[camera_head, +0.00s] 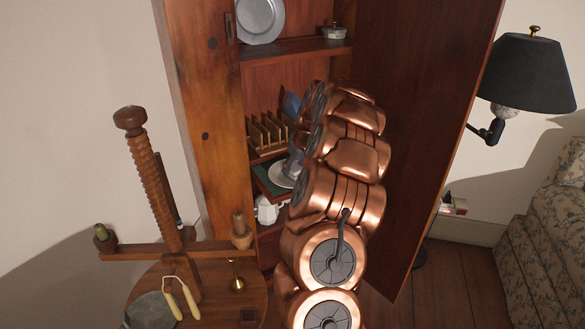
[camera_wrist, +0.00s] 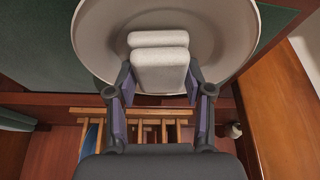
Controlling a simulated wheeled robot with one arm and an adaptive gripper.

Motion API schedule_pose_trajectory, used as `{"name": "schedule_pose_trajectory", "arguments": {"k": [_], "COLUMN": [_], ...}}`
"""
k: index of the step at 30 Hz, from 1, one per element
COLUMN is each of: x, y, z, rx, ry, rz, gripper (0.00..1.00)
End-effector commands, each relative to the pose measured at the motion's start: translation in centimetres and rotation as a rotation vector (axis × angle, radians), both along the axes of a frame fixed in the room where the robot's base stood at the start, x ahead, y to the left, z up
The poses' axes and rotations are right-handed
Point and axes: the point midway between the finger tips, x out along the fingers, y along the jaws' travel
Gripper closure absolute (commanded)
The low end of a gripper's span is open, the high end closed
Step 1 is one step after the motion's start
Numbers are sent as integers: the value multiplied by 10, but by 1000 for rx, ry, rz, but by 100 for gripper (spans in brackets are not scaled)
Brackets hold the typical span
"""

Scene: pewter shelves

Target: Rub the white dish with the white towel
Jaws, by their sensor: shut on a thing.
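In the wrist view, the white towel (camera_wrist: 158,62) is a folded pale block between the two fingers of my gripper (camera_wrist: 160,88), which is shut on it. The towel lies over the white dish (camera_wrist: 100,40), a round pale plate with a raised rim; it appears to touch the dish, but I cannot be sure of contact. In the head view, the dish (camera_head: 281,176) sits on a green surface on a cabinet shelf. My copper arm reaches in there and hides part of the dish. My gripper shows only partly there, and I cannot make out the towel.
A wooden rack (camera_head: 267,133) stands behind the dish, close to my gripper. White crockery (camera_head: 268,209) is on the shelf below. A pewter plate (camera_head: 262,18) stands above. The cabinet door (camera_head: 420,120) is open at right. A wooden candle stand (camera_head: 158,190) is at left.

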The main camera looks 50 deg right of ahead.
Motion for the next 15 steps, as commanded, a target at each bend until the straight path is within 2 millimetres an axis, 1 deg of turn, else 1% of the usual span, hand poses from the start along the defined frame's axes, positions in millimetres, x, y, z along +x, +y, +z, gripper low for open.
{"name": "schedule_pose_trajectory", "arguments": {"k": [8, 15], "x": [2, 1], "y": [11, 4], "z": [1, -1], "rx": [0, 3], "ry": [1, 2], "rz": [2, 0], "gripper": [77, 77]}}
